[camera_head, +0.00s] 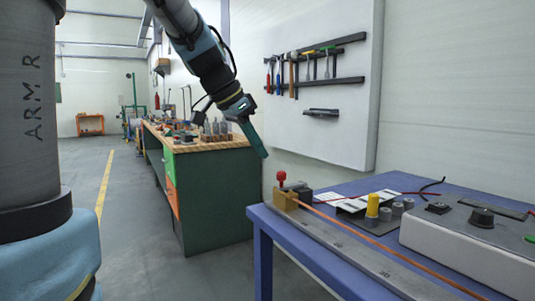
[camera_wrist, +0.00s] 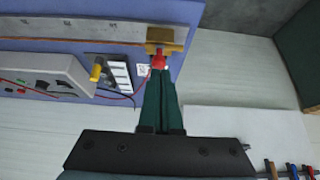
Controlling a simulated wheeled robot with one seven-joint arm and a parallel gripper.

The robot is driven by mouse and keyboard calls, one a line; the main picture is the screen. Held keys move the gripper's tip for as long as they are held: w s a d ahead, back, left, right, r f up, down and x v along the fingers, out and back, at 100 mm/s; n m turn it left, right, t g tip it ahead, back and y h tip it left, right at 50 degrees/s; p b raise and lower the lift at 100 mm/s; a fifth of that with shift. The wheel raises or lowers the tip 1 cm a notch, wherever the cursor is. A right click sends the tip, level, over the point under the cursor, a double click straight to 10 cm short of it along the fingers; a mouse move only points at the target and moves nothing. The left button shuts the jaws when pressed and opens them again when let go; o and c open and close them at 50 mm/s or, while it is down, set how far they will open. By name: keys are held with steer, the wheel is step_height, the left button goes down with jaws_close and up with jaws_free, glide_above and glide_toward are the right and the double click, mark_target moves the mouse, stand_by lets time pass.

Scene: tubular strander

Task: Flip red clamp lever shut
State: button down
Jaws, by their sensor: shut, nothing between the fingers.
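The red clamp lever (camera_head: 281,178) has a round red knob and stands upright on a brass clamp block (camera_head: 286,199) at the near left corner of the blue table. In the wrist view the red knob (camera_wrist: 158,61) shows just past my fingertips, in front of the brass block (camera_wrist: 166,40). My gripper (camera_head: 262,153) is shut and empty, with its dark green fingers pointing down, above and to the left of the lever in the head view. The fingers (camera_wrist: 160,82) lie together in the wrist view. I cannot tell whether they touch the knob.
The blue table (camera_head: 262,225) carries a steel ruler (camera_head: 345,243) with a copper-coloured rod along it, a yellow knob (camera_head: 373,205), grey cylinders and a grey control box (camera_head: 470,245). A green workbench (camera_head: 215,195) stands behind at left. A tool board (camera_head: 325,80) hangs on the wall.

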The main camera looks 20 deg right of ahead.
steer(key=s+a+r, duration=0.1)
steer(key=a, duration=0.5)
steer(key=shift+s+a+r+b, duration=0.25)
steer(key=shift+s+r+b, duration=0.1)
steer(key=shift+s+r, duration=0.05)
steer(key=s+a+f+n+y, duration=0.2)
steer(key=a+f+n, duration=0.25)
steer(key=f, duration=0.45)
steer(key=s+a+f+n+y, duration=0.25)
steer(key=a+f+n, duration=0.2)
steer(key=f, duration=0.45)
steer(key=s+a+f+n+y, duration=0.2)
steer(key=a+f+n, duration=0.25)
steer(key=f, duration=0.45)
step_height(320, 180, up, 14)
steer(key=a+p, duration=0.1)
steer(key=p, duration=1.2)
steer(key=shift+s+f, duration=0.2)
steer(key=shift+s, duration=0.1)
steer(key=shift+f+h, duration=0.1)
steer(key=shift+h, duration=0.15)
